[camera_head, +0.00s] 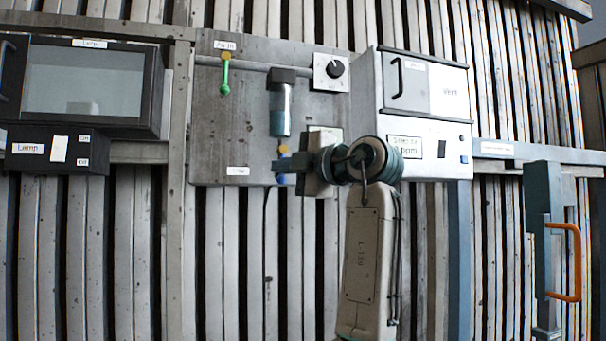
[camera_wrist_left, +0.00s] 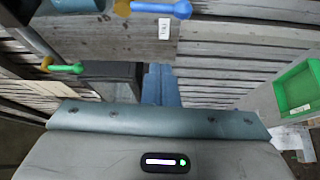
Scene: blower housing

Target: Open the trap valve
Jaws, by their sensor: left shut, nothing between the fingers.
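The trap valve has a yellow hub (camera_head: 283,149) and a blue handle (camera_head: 281,180) on the lower part of the grey panel in the head view. The handle hangs below the hub, partly hidden by my left gripper (camera_head: 286,165). My left gripper is shut and empty, pointing left across the valve; I cannot tell if it touches the handle. In the left wrist view the blue handle (camera_wrist_left: 160,8) shows at the top edge, beside an upside-down label (camera_wrist_left: 165,28). The fingertips are not clear there. My right gripper is not in view.
A green-handled valve (camera_head: 225,78) labelled Air In sits at the upper left of the panel. A filter bowl (camera_head: 280,108) hangs above the trap valve. A dark knob (camera_head: 335,69) and a white cabinet (camera_head: 427,105) are to the right. A lamp box (camera_head: 55,148) is at the left.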

